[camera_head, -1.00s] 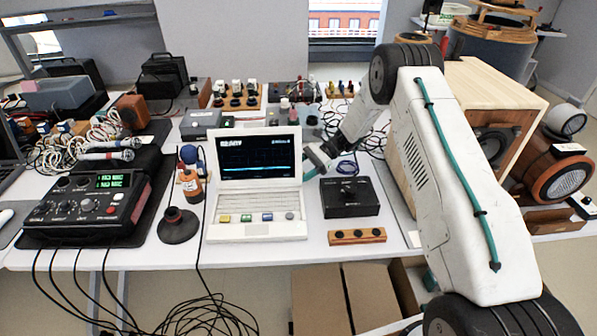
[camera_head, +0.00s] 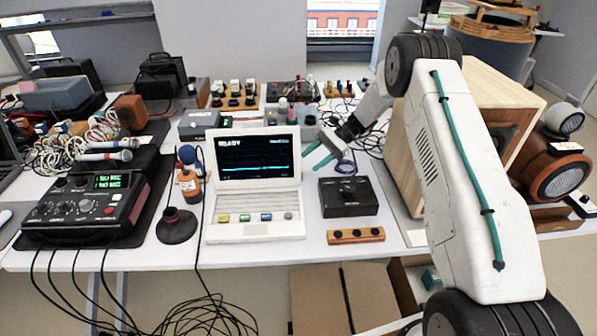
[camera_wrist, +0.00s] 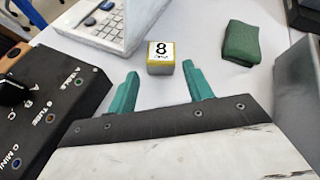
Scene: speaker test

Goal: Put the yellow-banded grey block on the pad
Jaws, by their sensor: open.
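The grey block (camera_wrist: 161,58) with a yellow band and a white label reading 8 stands on the white table in the wrist view. My gripper (camera_wrist: 160,69) is open, its two teal fingers apart, with the block just beyond and between the fingertips. Nothing is held. In the head view my gripper (camera_head: 312,158) hangs right of the laptop screen, behind the black box; I cannot make out the block there. A dark green, soft-edged piece (camera_wrist: 241,42) lies right of the block in the wrist view; I cannot tell whether it is the pad.
The white laptop (camera_head: 255,185) stands left of my gripper, and the black knobbed box (camera_head: 348,197) in front of it. The box also fills the left of the wrist view (camera_wrist: 50,105). A wooden speaker cabinet (camera_head: 490,85) stands right. Bare table lies around the block.

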